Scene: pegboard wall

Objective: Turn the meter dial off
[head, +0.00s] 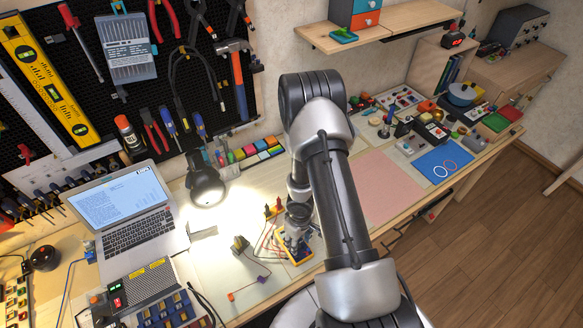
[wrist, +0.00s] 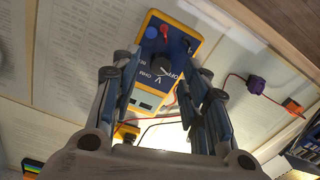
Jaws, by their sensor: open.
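The meter (wrist: 150,98) has a yellow case and a dark blue face and lies on the bench. In the head view the meter (head: 302,260) is partly hidden under my gripper (head: 297,228). Its dark round dial (wrist: 164,67) shows in the wrist view, with the printed words OFF, V and OHM around it. I cannot tell for sure which mark the dial points to. In the wrist view my open gripper (wrist: 168,72) has one finger on each side of the dial, over the meter's face. I cannot tell whether a finger touches it.
A laptop (head: 125,213) and a lit lamp (head: 206,184) stand to the left. A purple connector (wrist: 256,84) on a red wire lies near the meter. A pink mat (head: 385,184) lies to the right. Tools hang on the pegboard behind.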

